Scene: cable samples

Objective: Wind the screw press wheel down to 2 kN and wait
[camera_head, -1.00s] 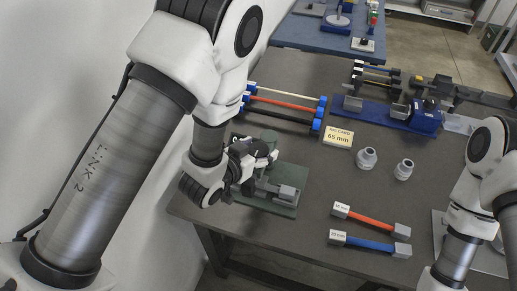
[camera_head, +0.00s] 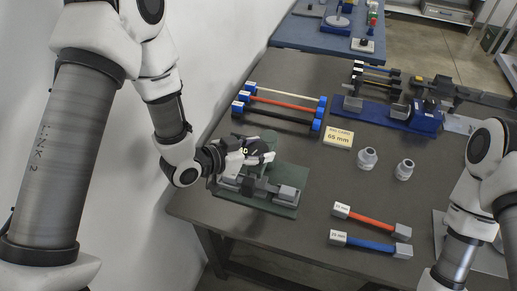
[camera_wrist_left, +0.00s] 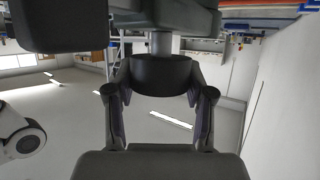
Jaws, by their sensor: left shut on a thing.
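The screw press stands at the table's near left in the head view, with a green base plate (camera_head: 283,206) and grey blocks (camera_head: 288,193) on it. My left gripper (camera_head: 268,153) is over the back of the press, coming in from the left. In the left wrist view its two fingers (camera_wrist_left: 160,98) are shut on a dark round part (camera_wrist_left: 160,75) under a grey shaft, seemingly the press wheel. The wheel's rim and any force reading cannot be made out. My right arm shows at the right edge, but its gripper is out of view.
Several bars with blue ends (camera_head: 285,104) lie behind the press. A yellow card (camera_head: 338,137) marked 65 mm, two grey fittings (camera_head: 367,158), a red bar (camera_head: 370,220) and a blue bar (camera_head: 370,243) lie to the right. A blue fixture (camera_head: 425,119) stands farther back.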

